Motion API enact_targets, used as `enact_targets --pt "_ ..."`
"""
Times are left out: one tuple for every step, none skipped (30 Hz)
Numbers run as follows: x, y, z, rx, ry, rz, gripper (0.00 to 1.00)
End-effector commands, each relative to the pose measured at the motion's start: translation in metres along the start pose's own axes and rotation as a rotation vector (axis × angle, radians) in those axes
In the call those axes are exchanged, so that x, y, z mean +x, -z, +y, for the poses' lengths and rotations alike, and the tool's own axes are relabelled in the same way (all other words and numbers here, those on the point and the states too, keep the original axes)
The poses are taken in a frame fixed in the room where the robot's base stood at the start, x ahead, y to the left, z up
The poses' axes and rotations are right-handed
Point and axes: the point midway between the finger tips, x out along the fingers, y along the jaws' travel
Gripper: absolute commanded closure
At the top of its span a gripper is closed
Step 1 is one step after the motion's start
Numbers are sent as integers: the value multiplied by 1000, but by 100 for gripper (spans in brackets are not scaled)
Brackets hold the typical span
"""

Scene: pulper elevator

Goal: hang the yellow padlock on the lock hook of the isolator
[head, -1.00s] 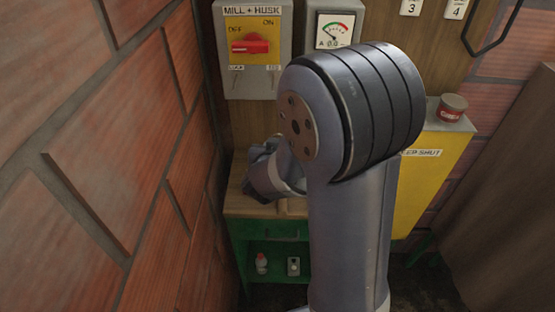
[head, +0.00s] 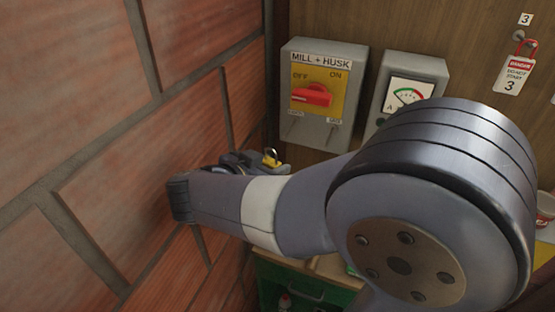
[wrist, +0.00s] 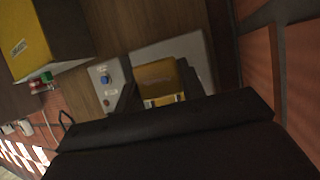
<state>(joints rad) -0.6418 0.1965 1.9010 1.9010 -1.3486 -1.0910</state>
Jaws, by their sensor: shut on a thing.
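The isolator (head: 342,112) is a grey box on the wooden panel, labelled MILL + HUSK. Its yellow plate carries a red handle (head: 311,95) pointing to the OFF side.
A brick wall (head: 90,130) stands close at left, beside my wrist. An ammeter box (head: 412,82) is right of the isolator. A red padlock with a danger tag (head: 515,75) hangs at upper right. A green bench (head: 305,285) is below.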

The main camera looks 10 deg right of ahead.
Motion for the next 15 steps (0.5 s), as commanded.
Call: enact_targets --pt "0 0 0 0 0 1 87" --pt "0 0 0 1 -1 1 87" --pt "1 1 0 1 -1 1 87" --pt "3 1 -1 1 -1 1 87" --pt "4 2 -1 1 -1 1 87" --pt "6 2 -2 2 -1 1 87" --pt "8 3 -2 2 -2 1 87" --pt "9 3 -2 2 -2 2 87" --pt "11 4 -3 1 -1 2 87" --pt "13 4 -4 1 -1 2 87" --pt "15 5 -4 1 -1 1 87" --pt "17 6 -5 1 -2 1 87" --pt "19 6 -5 1 -2 1 87" --pt "21 6 -6 0 -2 1 87" --pt "23 7 -6 0 -2 1 87"
